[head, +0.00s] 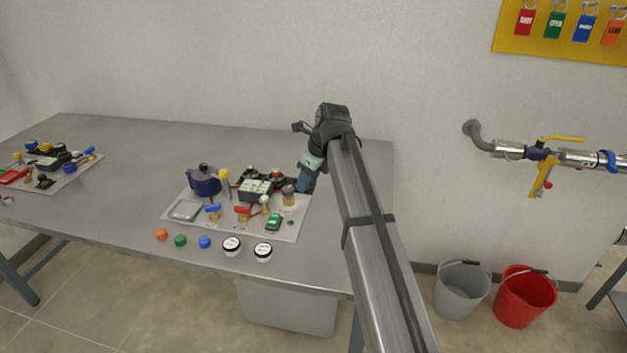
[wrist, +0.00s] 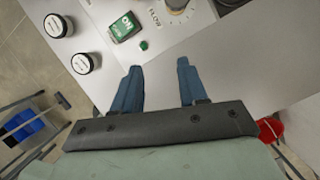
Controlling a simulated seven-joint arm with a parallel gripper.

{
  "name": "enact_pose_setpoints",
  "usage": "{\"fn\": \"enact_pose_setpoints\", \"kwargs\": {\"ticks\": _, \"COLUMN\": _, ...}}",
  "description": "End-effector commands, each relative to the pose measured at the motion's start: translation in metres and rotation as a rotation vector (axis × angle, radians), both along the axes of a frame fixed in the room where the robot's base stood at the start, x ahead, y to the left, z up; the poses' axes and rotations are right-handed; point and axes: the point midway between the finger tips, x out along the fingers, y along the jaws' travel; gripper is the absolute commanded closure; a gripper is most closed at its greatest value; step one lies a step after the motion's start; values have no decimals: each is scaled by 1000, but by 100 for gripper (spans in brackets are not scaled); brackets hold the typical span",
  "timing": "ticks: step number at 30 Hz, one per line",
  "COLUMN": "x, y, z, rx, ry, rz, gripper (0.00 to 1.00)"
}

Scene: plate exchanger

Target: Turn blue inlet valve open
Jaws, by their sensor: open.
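A small valve with a blue handle (head: 212,209) stands on the near left part of a grey-white plate (head: 289,233) on the table, in the head view. A similar valve with a red handle (head: 242,210) stands to its right. My gripper (head: 303,186) is over the plate's right edge, well right of the blue handle. In the wrist view the two blue fingers (wrist: 158,72) are apart with nothing between them. The blue-handled valve is not seen in the wrist view.
A green ON switch (head: 273,222) and a dark blue pump-like part (head: 204,182) share the plate. Orange (head: 161,235), green (head: 180,240) and blue (head: 204,242) caps and two white round jars (head: 231,246) line the table's front.

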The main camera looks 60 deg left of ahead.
Motion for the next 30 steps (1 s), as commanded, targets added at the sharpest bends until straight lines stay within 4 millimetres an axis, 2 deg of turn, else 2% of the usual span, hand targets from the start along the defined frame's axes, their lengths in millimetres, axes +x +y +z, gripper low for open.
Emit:
{"fn": "enact_pose_setpoints", "kwargs": {"ticks": 8, "x": 11, "y": -9, "z": -2, "rx": -3, "ry": -1, "rz": -23, "gripper": 57}}
{"fn": "enact_pose_setpoints", "kwargs": {"ticks": 22, "x": 11, "y": -9, "z": -2, "rx": -3, "ry": -1, "rz": -23, "gripper": 57}}
{"fn": "enact_pose_setpoints", "kwargs": {"ticks": 26, "x": -2, "y": -5, "z": -2, "rx": -3, "ry": -1, "rz": -8, "gripper": 57}}
{"fn": "enact_pose_setpoints", "kwargs": {"ticks": 30, "x": -34, "y": 8, "z": -2, "rx": -4, "ry": -1, "rz": 31, "gripper": 57}}
